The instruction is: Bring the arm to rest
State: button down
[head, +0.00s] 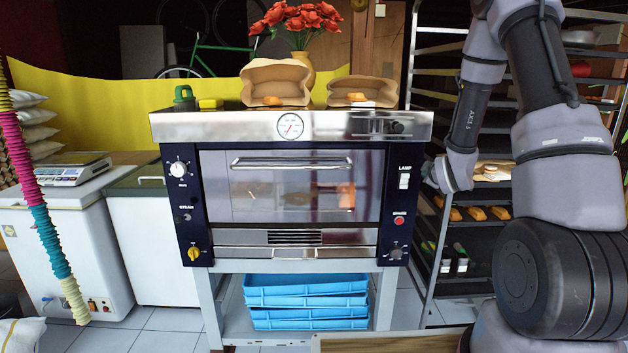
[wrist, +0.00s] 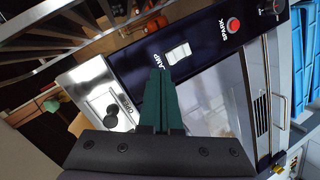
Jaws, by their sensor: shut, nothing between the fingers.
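My gripper (wrist: 158,76) is shut and empty, its green fingers together in the wrist view. The fingertips appear close to the white LAMP switch (wrist: 178,53) on the oven's dark right panel; I cannot tell whether they touch it. In the head view my arm comes down from the upper right, and its wrist is just right of the oven (head: 290,190). The LAMP switch also shows there (head: 404,181), left of my wrist. My fingers are hard to make out in the head view.
A tall rack (head: 424,270) with trays of loaves stands right of the oven, behind my arm. Bread bags (head: 275,82) and a vase of red flowers (head: 300,22) are on top. Blue trays (head: 305,300) are stacked below. A white chest (head: 65,250) stands left.

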jog(key=s+a+r+m+g, duration=0.2)
jog(key=s+r+m, duration=0.2)
jog(key=s+r, duration=0.3)
jog(key=s+a+r+m+g, duration=0.15)
jog(key=s+r+m, duration=0.3)
jog(key=r, duration=0.55)
jog(key=s+a+r+m+g+y, duration=0.1)
jog(key=s+a+r+m, duration=0.1)
jog(key=s, duration=0.6)
jog(key=s+a+r+m+g+y, duration=0.1)
jog(key=s+a+r+m, duration=0.1)
jog(key=s, duration=0.6)
jog(key=s+a+r+m+g+y, duration=0.1)
jog(key=s+a, duration=0.3)
jog(key=s, duration=0.4)
jog(key=shift+r+m+y, duration=0.4)
jog(key=shift+m, duration=0.45)
